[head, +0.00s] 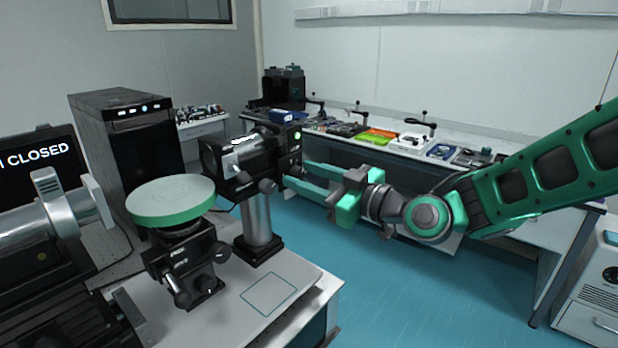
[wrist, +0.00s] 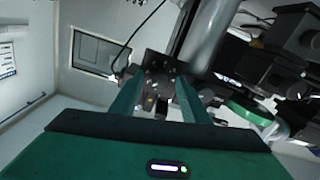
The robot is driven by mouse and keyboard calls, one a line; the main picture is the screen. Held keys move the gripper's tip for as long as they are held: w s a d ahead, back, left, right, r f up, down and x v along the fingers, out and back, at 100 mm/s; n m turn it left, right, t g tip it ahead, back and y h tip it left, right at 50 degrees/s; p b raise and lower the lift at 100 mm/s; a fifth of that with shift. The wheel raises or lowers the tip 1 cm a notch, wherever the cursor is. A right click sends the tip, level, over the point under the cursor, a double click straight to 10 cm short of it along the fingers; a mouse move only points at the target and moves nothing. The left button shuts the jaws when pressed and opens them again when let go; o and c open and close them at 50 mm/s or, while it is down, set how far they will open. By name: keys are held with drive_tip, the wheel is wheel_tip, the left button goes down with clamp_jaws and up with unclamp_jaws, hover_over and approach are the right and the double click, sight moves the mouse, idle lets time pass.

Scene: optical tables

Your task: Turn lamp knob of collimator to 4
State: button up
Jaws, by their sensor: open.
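The collimator (head: 235,160) is a black housing with a round lens, held on a silver post (head: 257,218) at the table's right side. Its right end is a dark box with a lit green light (head: 298,135). My gripper (head: 296,174) reaches in from the right, its two green fingers apart and their tips close to the right side of this box. A small dark knob-like part (head: 293,170) shows by the tips; I cannot read its setting. In the wrist view my gripper (wrist: 158,98) is open, with dark machinery beyond the fingers. Whether they touch the knob cannot be told.
A round green-rimmed platform (head: 172,198) on a black mount stands left of the post. A silver-barrelled instrument (head: 50,235) is at the far left, before a black computer tower (head: 128,145). A bench with trays (head: 375,136) runs behind. Blue floor (head: 400,275) is clear at right.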

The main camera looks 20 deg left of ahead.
clamp_jaws()
drive_tip(key=c, duration=1.1)
unclamp_jaws()
drive_tip(key=shift+o, duration=0.2)
drive_tip(key=shift+d+m, duration=0.1)
drive_tip(key=shift+m, duration=0.2)
